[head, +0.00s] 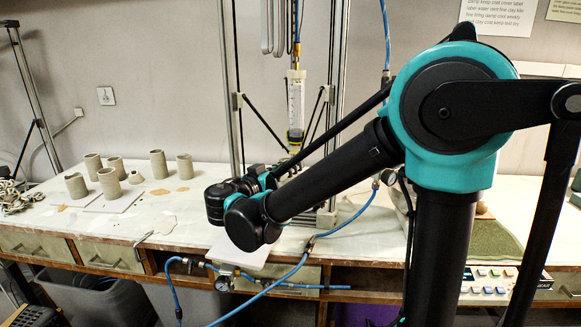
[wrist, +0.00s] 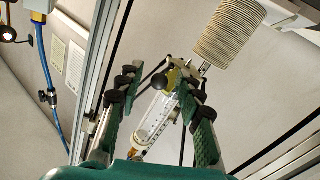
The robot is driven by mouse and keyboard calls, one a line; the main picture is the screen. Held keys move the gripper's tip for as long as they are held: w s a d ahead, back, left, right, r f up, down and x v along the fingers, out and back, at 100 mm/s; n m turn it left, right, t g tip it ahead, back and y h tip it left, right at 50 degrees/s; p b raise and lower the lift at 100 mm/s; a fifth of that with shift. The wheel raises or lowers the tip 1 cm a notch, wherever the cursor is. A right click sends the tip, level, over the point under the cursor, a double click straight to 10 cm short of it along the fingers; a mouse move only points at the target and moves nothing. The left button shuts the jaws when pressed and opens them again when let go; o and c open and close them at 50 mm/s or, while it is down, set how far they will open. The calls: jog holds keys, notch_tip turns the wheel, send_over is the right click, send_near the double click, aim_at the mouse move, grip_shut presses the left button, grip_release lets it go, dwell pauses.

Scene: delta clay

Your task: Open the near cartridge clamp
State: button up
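The clear cartridge (head: 296,100) hangs upright in the delta printer frame in the head view. In the wrist view the cartridge (wrist: 156,118) shows slanted, with scale marks, beyond my fingers. A clamp (wrist: 180,67) with metal parts sits at its upper end there. In the head view my wrist mostly hides the gripper and no clamp can be made out.
The printer's metal uprights (head: 233,90) and black diagonal rods flank the cartridge. A blue hose (head: 345,225) loops across the bench front. Several clay cups (head: 108,183) stand on the bench (head: 165,235) at left. A ribbed pale tube (wrist: 229,33) shows in the wrist view.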

jog(key=shift+w+d, duration=0.2)
jog(key=shift+w, duration=0.05)
jog(key=shift+c, duration=0.4)
grip_shut()
